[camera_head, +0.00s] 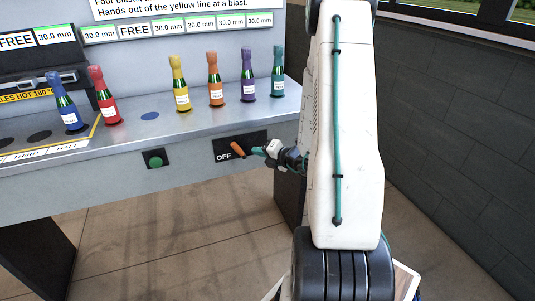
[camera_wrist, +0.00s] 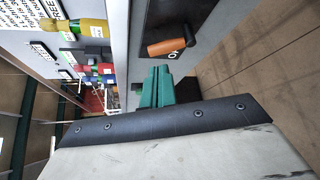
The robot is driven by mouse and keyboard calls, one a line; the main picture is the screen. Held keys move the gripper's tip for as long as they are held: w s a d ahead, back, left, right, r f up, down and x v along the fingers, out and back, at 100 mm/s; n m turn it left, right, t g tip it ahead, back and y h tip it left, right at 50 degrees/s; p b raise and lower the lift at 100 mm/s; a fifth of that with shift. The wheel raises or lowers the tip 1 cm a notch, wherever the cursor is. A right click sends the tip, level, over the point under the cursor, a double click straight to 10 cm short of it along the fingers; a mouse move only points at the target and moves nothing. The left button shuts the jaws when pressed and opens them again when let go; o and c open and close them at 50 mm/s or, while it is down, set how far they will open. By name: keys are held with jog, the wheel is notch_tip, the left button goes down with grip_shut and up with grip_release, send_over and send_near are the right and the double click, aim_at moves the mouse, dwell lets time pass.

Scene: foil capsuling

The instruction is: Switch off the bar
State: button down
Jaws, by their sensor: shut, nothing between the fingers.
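The bar's switch is a dark panel (camera_head: 226,153) on the counter front, with white "OFF" lettering at its left. An orange lever (camera_head: 237,149) sticks out of it at a slant, right of the lettering. In the wrist view the orange lever (camera_wrist: 173,46) lies beyond my fingertips, with a partly hidden label beside it. My gripper (camera_head: 260,151) has teal fingers and is just right of the lever in the head view. In the wrist view the fingers (camera_wrist: 161,72) are shut and empty, with a visible gap to the lever.
A green round button (camera_head: 155,159) sits on the counter front to the left. Several foil-topped bottles, including a yellow one (camera_head: 180,84) and a red one (camera_head: 104,96), stand on the metal counter (camera_head: 210,122). The floor (camera_head: 180,230) before the counter is clear.

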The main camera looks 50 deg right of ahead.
aim_at(238, 147)
jog(key=x, duration=0.7)
jog(key=shift+w+f, duration=0.1)
jog(key=shift+w, duration=0.1)
jog(key=shift+d, duration=0.15)
